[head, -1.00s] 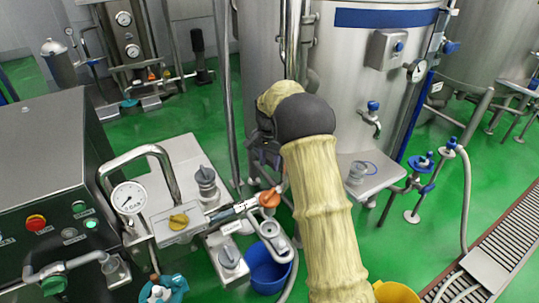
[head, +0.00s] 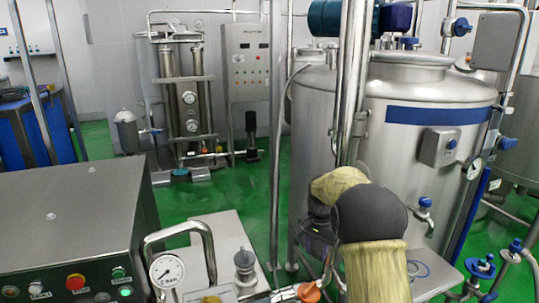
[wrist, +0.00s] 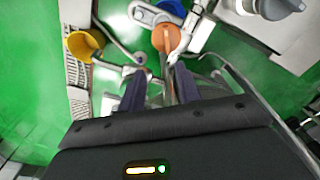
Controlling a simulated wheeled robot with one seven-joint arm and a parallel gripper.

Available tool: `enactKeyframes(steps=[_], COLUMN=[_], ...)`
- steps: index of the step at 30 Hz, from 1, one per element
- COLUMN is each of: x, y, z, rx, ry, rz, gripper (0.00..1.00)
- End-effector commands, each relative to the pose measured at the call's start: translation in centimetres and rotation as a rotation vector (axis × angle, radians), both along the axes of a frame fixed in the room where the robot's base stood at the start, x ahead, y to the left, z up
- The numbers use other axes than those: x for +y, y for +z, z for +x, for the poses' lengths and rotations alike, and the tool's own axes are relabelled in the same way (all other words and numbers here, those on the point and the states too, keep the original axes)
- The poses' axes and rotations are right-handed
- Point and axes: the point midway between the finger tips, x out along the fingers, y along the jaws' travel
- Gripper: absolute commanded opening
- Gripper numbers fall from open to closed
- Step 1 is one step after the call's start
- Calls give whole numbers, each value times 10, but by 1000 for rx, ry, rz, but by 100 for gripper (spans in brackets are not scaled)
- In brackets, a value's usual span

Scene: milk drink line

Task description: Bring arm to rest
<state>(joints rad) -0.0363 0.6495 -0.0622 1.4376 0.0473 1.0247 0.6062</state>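My arm rises from the bottom of the head view in a tan sleeve with a dark round joint, in front of the steel tank. My gripper (wrist: 160,92) shows in the wrist view as two dark purple fingers, apart, with no object clearly held between them. Beyond the fingertips are an orange knob (wrist: 165,38) and pipework, seemingly farther off. In the head view the gripper is mostly hidden behind the arm joint. The orange knob also shows at the bottom of the head view (head: 308,292).
A steel tank (head: 420,145) stands behind the arm. A steel cabinet with buttons (head: 75,220) and a pressure gauge (head: 167,271) are at the left.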

Motion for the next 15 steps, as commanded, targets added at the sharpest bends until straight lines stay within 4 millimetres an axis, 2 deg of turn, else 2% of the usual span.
enactKeyframes(steps=[1,4,11,15], x=[-1,-2,-2,-1], y=[8,15,26,29], z=[-14,-40,-108,-154], rx=[-11,-34,-89,-122], ry=[30,102,271,377], rz=[0,-3,-19,-33], gripper=[34,34,34,34])
